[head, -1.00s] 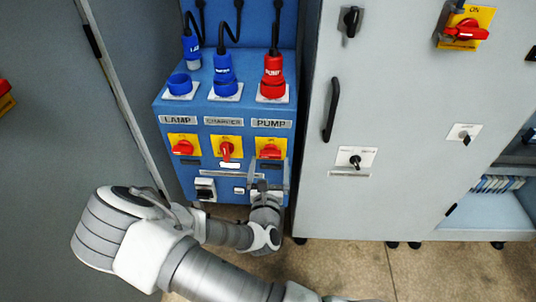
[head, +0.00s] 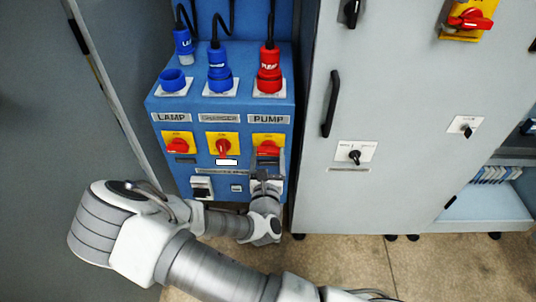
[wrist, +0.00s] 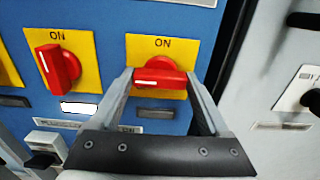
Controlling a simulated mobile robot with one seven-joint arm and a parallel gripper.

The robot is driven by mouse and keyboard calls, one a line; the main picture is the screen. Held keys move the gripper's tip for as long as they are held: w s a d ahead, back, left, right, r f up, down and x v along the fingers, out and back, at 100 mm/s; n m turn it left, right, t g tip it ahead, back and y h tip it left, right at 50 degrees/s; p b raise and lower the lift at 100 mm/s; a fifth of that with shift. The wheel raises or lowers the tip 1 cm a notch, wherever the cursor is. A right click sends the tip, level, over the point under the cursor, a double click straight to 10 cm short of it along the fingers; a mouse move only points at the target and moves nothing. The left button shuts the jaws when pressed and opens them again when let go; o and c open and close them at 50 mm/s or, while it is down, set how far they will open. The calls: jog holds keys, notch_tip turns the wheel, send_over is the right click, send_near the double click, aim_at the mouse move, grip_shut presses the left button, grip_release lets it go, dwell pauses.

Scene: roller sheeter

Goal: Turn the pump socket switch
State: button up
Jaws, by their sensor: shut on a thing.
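The pump switch is a red rotary knob (head: 268,147) on a yellow plate, below the PUMP label (head: 269,119) on the blue panel. In the wrist view the knob (wrist: 160,78) lies sideways, its white mark on the left and "ON" printed above it. My gripper (head: 266,158) reaches it from below. The wrist view shows my gripper (wrist: 160,82) shut on the knob, one finger at each end. The red plug (head: 269,70) sits in the pump socket above. The fingers hide part of the yellow plate in the head view.
The charger switch (head: 223,148), with an upright handle, and the lamp switch (head: 178,146) are to the left. A small white-framed device (head: 202,188) sits lower on the panel. A grey cabinet (head: 390,90) stands close on the right. Open floor (head: 340,265) lies in front.

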jog(key=c, duration=0.5)
jog(key=shift+c, duration=0.2)
jog(key=shift+d+r+m+p, duration=0.1)
jog(key=shift+m+p, duration=0.2)
jog(key=shift+p, duration=0.15)
jog(key=m+p, duration=0.2)
jog(key=p, duration=0.1)
jog(key=shift+r, duration=0.15)
jog(key=m+p, duration=0.2)
jog(key=m, duration=0.3)
jog(key=m+p, duration=0.1)
jog(key=m, duration=0.3)
jog(key=shift+f+p, duration=0.25)
jog(key=shift+p, duration=0.1)
jog(key=m, duration=0.6)
jog(key=shift+b, duration=0.35)
jog(key=shift+m, duration=0.3)
